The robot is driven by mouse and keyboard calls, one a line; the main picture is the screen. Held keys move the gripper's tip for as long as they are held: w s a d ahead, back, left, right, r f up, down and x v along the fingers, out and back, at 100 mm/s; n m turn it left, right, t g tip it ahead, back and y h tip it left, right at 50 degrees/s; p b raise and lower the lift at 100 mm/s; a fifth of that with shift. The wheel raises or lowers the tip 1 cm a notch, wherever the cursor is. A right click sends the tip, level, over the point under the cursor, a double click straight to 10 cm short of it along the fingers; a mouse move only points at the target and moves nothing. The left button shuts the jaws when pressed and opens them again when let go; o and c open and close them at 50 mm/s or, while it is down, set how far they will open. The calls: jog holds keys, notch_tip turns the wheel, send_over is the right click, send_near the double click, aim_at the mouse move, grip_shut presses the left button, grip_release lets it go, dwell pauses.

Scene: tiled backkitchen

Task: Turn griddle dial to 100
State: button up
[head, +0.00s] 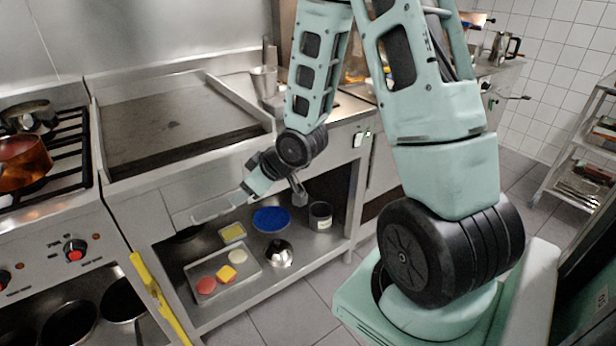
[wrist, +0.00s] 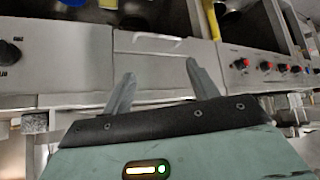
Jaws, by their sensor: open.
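The griddle (head: 170,125) is a flat dark plate in a steel counter left of my arm in the head view. Its front panel (head: 180,200) has a drawer front with a light handle (wrist: 150,42). A black dial (wrist: 9,52) with small markings is at the far left edge of the wrist view, partly cut off. Its setting is not readable. In the head view my arm seems to hide it. My gripper (head: 244,196) is in front of the panel; in the wrist view its fingers (wrist: 160,72) are apart and empty, facing the drawer front, with the dial off to their left.
The stove (head: 50,225) with red-centred knobs (head: 75,250) stands left of the griddle; several knobs show at the right in the wrist view. A yellow bar-like item (head: 158,295) hangs between the units. The lower shelf holds a tray (head: 247,277) and a blue plate (head: 271,219).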

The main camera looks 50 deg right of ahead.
jog(key=s+d+f+m+t+h+b, duration=0.1)
jog(key=d+f+m+t+b, duration=0.1)
jog(key=d+f, duration=0.3)
jog(key=s+d+f+m+t+b, duration=0.1)
jog(key=d+f+t+b, duration=0.15)
jog(key=d, duration=0.55)
jog(key=s+d+f+m+t+h+b, duration=0.3)
jog(key=s+d+m+t+h+b, duration=0.2)
jog(key=s+d, duration=0.45)
jog(key=b+x, duration=0.1)
jog(key=x, duration=1.7)
jog(key=shift+d, duration=0.4)
jog(key=shift+w, duration=0.1)
jog(key=c, duration=1)
